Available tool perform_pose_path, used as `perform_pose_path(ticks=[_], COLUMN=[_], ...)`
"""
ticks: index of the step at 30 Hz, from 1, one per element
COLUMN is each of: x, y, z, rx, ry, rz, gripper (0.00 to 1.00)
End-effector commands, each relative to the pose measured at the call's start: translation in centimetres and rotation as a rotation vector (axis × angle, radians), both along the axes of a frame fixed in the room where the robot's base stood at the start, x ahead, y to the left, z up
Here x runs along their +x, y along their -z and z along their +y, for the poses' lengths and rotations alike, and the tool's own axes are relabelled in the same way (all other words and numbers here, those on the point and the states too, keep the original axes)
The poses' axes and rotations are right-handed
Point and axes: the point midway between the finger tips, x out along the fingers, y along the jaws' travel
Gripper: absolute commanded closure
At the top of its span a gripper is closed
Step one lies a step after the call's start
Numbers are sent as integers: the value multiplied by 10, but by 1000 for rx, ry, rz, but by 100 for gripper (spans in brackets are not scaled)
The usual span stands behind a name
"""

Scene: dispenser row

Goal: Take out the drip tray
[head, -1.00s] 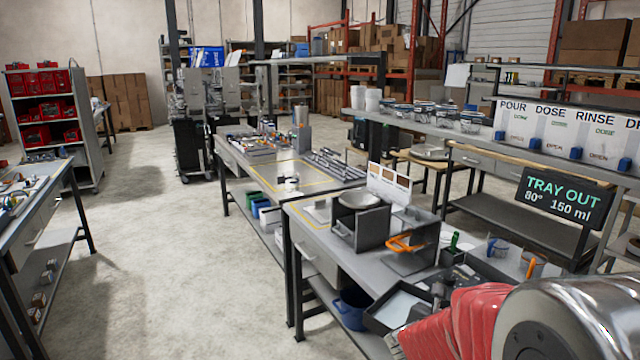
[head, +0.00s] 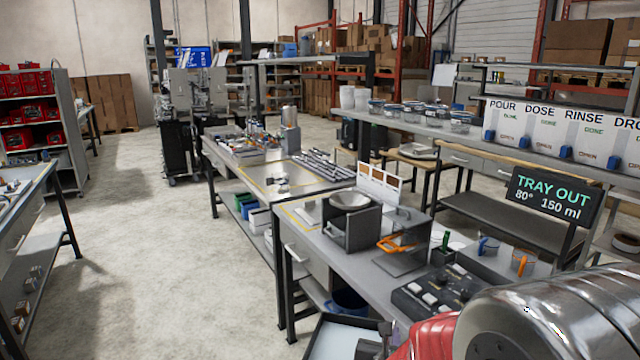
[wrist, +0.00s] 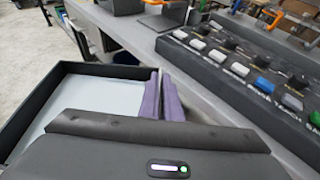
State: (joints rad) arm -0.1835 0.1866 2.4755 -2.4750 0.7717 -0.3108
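The drip tray (head: 312,338) is a shallow dark tray with a pale flat interior, low in the head view and in front of the bench edge. In the wrist view the tray (wrist: 52,72) fills the left side, its near part hidden by my gripper's body. My gripper (wrist: 162,95) has its two purple fingers close together at the tray's right wall, shut on it. What lies between the fingertips is barely visible. In the head view the gripper is mostly hidden at the tray's right side.
A blue bucket (head: 348,301) sits on the lower shelf. A sign (head: 553,198) reads "TRAY OUT 80° 150 ml". Open floor lies left.

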Motion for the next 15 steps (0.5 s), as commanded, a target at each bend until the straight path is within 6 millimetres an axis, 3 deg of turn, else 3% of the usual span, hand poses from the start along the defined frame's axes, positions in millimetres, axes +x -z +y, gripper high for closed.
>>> perform_pose_path(ticks=[15], x=[-10], y=[-2], z=[20], rx=[1], ry=[-1], rz=[-5], gripper=[100])
